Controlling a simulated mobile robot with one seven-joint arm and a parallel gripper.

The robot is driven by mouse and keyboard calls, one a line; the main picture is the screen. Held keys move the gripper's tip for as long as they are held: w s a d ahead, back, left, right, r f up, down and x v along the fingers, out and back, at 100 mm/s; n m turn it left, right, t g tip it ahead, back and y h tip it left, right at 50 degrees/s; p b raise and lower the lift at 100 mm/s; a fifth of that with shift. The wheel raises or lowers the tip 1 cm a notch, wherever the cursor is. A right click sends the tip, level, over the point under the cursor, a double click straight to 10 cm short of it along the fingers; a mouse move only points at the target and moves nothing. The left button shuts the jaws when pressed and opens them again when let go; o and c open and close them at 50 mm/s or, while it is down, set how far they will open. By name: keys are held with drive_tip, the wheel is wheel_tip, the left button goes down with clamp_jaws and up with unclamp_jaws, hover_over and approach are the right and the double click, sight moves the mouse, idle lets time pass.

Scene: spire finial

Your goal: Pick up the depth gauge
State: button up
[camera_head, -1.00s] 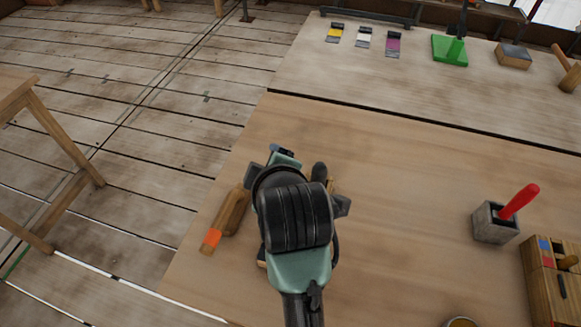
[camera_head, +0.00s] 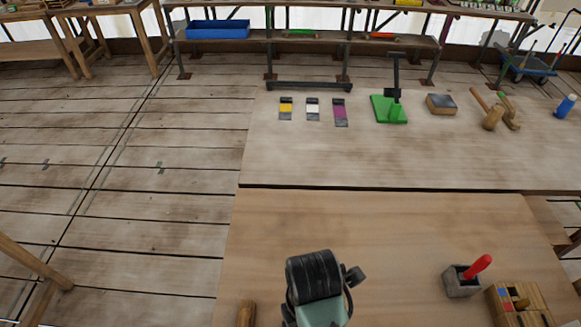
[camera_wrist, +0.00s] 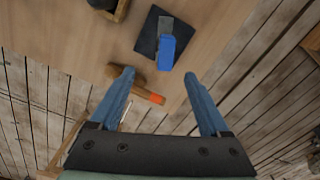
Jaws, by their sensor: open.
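My gripper (camera_wrist: 159,76) is open and empty in the wrist view, its two blue fingers wide apart above the table. A blue and grey tool (camera_wrist: 166,50) lies on a dark square pad just beyond the fingertips. It may be the depth gauge, but no label or scale is readable. A wooden-handled tool with an orange end (camera_wrist: 150,96) lies between the fingers in the picture, apart from them as far as I can tell. Its wooden part also shows at the bottom of the head view (camera_head: 246,314). My wrist hides the fingertips and pad in the head view.
A grey block with a red-handled tool (camera_head: 464,280) and a wooden rack (camera_head: 520,305) stand at the right. The back table holds colour swatches (camera_head: 312,110), a green stand (camera_head: 388,110) and mallets (camera_head: 492,117). The middle of the near table (camera_head: 390,230) is clear.

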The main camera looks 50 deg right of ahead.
drive_tip(key=f, duration=0.1)
drive_tip(key=s+f, duration=0.1)
drive_tip(key=f+b, duration=0.1)
drive_tip(key=f, duration=0.1)
drive_tip(key=shift+s+f, duration=0.1)
drive_tip(key=shift+s, duration=0.3)
drive_tip(key=shift+w+f, duration=0.15)
drive_tip(key=shift+f, duration=0.45)
drive_tip(key=shift+w+f, duration=0.15)
drive_tip(key=shift+f, duration=0.4)
drive_tip(key=shift+w+f, duration=0.1)
drive_tip(key=shift+f, duration=0.2)
drive_tip(key=shift+s+f+p, duration=0.2)
drive_tip(key=shift+f+p, duration=0.25)
drive_tip(key=shift+f, duration=0.05)
drive_tip(key=shift+f+p, duration=0.4)
drive_tip(key=shift+f, duration=1.75)
drive_tip(key=shift+w+d, duration=0.1)
clamp_jaws()
